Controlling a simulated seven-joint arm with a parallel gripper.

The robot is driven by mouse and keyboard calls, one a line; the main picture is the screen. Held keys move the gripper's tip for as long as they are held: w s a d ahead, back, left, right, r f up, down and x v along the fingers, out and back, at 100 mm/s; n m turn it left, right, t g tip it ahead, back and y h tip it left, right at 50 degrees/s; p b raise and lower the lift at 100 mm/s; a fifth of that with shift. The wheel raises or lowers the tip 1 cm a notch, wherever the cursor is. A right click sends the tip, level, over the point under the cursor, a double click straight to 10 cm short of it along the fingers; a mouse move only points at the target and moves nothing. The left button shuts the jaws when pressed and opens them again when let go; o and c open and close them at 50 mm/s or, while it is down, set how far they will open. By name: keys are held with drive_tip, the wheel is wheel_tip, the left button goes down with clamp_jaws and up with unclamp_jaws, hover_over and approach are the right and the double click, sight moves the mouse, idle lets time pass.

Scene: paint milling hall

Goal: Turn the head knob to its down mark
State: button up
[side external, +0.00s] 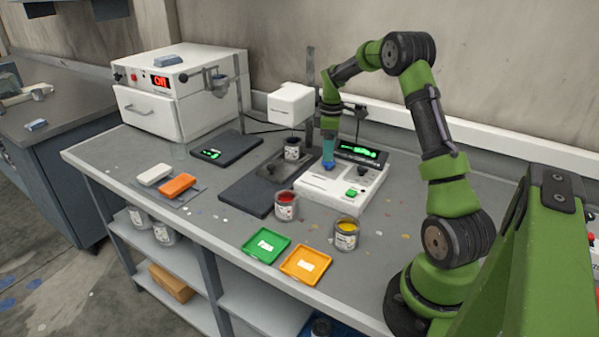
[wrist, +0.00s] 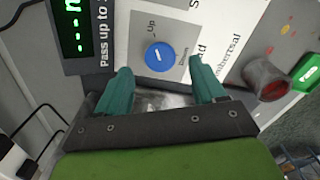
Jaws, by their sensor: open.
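The head knob (wrist: 159,56) is a round blue knob on a white control panel, with a short white line on its face. "Up" and "Down" are printed beside it in the wrist view; the line's exact aim is hard to tell. In the side view the knob (side external: 328,166) sits on the white panel box (side external: 322,190), partly hidden by my gripper. My gripper (side external: 328,157) points down just above the knob. In the wrist view its teal fingers (wrist: 161,68) are apart, one on each side of the knob's lower part, with nothing held. Contact cannot be told.
A green-lit display (side external: 361,152) stands behind the panel. A green button (side external: 352,192) is at its front. A white mixer head (side external: 290,104) stands left of my arm. Red (side external: 286,206) and yellow (side external: 346,233) paint cans stand in front, near green and orange trays.

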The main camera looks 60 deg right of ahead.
sight(328, 164)
drive_tip(key=shift+f, duration=1.7)
drive_tip(key=c, duration=1)
drive_tip(key=shift+c, duration=0.2)
